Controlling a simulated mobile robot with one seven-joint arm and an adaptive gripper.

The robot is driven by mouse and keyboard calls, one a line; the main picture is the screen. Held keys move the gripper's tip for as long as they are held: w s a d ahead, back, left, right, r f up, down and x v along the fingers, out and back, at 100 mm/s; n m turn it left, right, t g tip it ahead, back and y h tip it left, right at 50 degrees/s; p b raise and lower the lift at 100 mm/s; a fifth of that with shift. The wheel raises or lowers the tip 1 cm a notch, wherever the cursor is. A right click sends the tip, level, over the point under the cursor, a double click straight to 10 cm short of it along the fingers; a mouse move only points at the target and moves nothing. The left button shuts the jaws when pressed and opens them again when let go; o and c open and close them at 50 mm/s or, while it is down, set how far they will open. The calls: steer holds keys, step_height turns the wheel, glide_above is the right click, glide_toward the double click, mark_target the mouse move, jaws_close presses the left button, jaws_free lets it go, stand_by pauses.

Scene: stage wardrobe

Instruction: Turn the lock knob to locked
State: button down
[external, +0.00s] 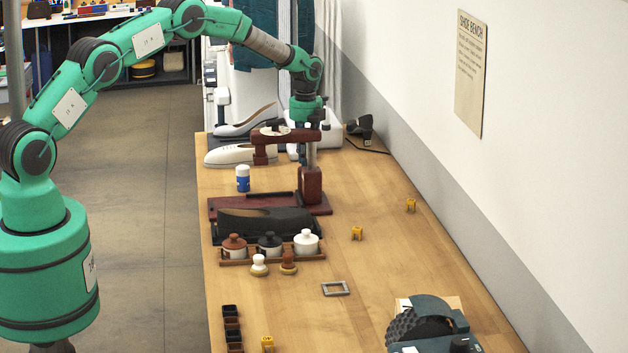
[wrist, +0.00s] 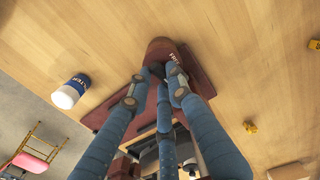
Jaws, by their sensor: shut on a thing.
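A dark red press (external: 311,188) stands on the bench, with a silver post and an arm reaching left over its base. My gripper (wrist: 155,82) comes down from above at the post; in the external view the press arm hides most of it. In the wrist view its blue fingers close in toward the dark red block (wrist: 163,48), which carries white lettering. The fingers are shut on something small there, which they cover. I cannot make out the lock knob or which way it points.
A blue and white can (external: 243,179) stands left of the press. A dark shoe form (external: 265,222), several lidded pots (external: 269,244) and pale shoes (external: 232,155) are close by. Yellow pieces (external: 357,233) lie to the right, where the bench is mostly clear. The wall bounds the right side.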

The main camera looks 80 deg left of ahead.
steer(key=shift+m, duration=0.5)
steer(key=shift+r, duration=0.1)
steer(key=c, duration=1.6)
jaws_free()
steer(key=shift+o, duration=0.2)
step_height(320, 180, up, 12)
